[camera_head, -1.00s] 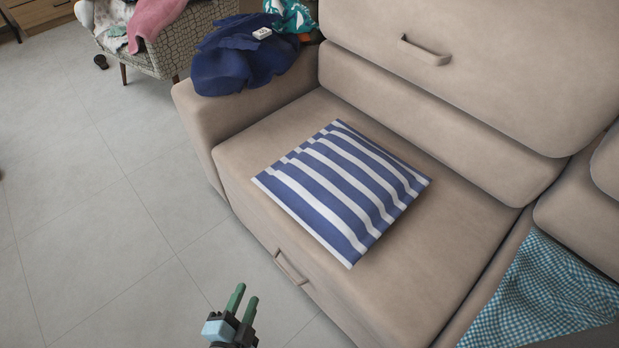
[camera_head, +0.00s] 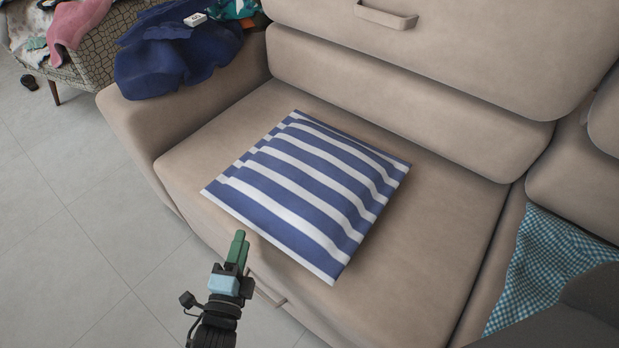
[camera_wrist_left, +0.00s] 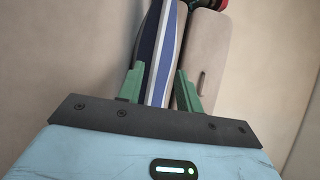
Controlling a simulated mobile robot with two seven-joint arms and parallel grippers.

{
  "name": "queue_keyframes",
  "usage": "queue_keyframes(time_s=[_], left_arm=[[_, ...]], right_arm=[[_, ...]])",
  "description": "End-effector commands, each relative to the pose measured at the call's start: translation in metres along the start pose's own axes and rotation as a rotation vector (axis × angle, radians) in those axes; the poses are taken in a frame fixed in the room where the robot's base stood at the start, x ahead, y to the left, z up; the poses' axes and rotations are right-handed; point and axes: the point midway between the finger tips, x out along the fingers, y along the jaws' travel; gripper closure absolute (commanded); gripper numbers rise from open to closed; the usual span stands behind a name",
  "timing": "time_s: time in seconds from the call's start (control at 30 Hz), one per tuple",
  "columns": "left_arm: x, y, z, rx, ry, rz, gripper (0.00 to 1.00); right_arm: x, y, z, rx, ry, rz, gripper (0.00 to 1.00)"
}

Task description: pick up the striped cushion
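The striped cushion (camera_head: 310,185), blue and white, lies flat on the beige sofa seat in the head view. My left gripper (camera_head: 239,246), with green fingers, is just off the cushion's near left edge, over the front of the seat. In the left wrist view the fingers (camera_wrist_left: 158,90) are spread apart, with the cushion's striped edge (camera_wrist_left: 160,45) showing between and beyond them. I cannot tell whether a finger touches the cushion. My right gripper is not in view.
The sofa armrest (camera_head: 130,125) at the left bears a dark blue garment (camera_head: 175,55) with a small white item (camera_head: 195,19) on it. A teal checked cloth (camera_head: 550,265) lies at the right. A chair with clothes (camera_head: 85,60) stands at the far left. The seat around the cushion is clear.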

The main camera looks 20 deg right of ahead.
Motion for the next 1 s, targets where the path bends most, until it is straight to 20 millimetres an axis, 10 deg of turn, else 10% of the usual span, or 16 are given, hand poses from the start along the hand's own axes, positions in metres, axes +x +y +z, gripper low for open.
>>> queue_keyframes(time_s=[0.87, 1.0], left_arm=[[0.057, 0.006, -0.001, -0.002, 0.000, 0.002, 0.65], [0.056, 0.006, -0.001, -0.002, 0.000, 0.002, 0.80]], right_arm=[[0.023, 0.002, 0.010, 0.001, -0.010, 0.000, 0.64], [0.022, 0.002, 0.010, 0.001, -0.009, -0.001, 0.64]])
